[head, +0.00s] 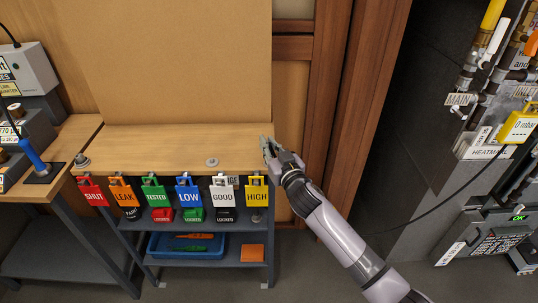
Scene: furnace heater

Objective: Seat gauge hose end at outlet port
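A yellow gauge (518,127) with a white face hangs among the pipes at the right edge. A thin black hose (487,172) runs from beside it down to the left, and its end cannot be made out. The outlet port cannot be singled out among the pipes and fittings (488,80). My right gripper (267,148) is over the right end of the wooden bench top, far to the left of the gauge. Whether its fingers are open or shut on something cannot be told. My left gripper is not in view.
Coloured tags, among them a red SHUT tag (92,191) and a yellow HIGH tag (257,190), hang along the front of the bench (150,140). A blue tray (160,246) is on the shelf below. A dark grey panel (420,120) stands left of the pipes.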

